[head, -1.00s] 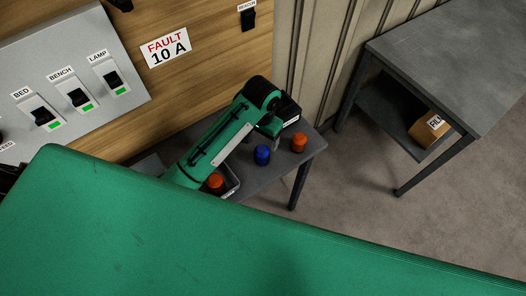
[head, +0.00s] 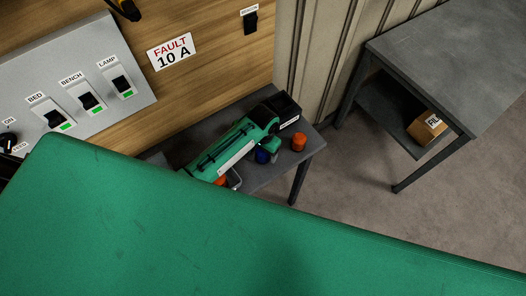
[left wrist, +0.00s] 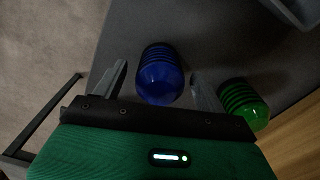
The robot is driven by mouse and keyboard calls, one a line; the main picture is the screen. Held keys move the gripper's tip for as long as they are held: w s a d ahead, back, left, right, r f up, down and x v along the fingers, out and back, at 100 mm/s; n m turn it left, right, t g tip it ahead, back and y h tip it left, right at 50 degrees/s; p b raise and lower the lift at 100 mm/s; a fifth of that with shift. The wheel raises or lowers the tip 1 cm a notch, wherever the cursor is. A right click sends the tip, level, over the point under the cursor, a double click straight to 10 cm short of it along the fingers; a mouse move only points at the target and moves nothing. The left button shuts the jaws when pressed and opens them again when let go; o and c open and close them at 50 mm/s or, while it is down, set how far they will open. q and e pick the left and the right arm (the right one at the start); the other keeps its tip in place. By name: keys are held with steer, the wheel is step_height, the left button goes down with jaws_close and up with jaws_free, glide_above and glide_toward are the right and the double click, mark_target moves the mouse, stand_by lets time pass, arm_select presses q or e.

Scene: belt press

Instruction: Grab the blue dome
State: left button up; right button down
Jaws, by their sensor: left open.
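The blue dome (head: 262,156) stands on a small grey table, partly covered by my left arm in the head view. In the left wrist view the ribbed blue dome (left wrist: 161,76) shows between the two fingers of my left gripper (left wrist: 158,75), with a gap on each side. The left gripper is open and holds nothing. In the head view its fingers are mostly hidden beside the dome. My right gripper is not in view.
A green dome (left wrist: 244,103) stands just outside the right finger in the wrist view. An orange dome (head: 299,143) is right of the blue one; another (head: 221,181) is near a tray, partly hidden. A dark box (head: 284,108) sits behind. A switch panel (head: 60,75) is at left.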

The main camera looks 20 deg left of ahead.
arm_select(q)
steer(key=c, duration=1.1)
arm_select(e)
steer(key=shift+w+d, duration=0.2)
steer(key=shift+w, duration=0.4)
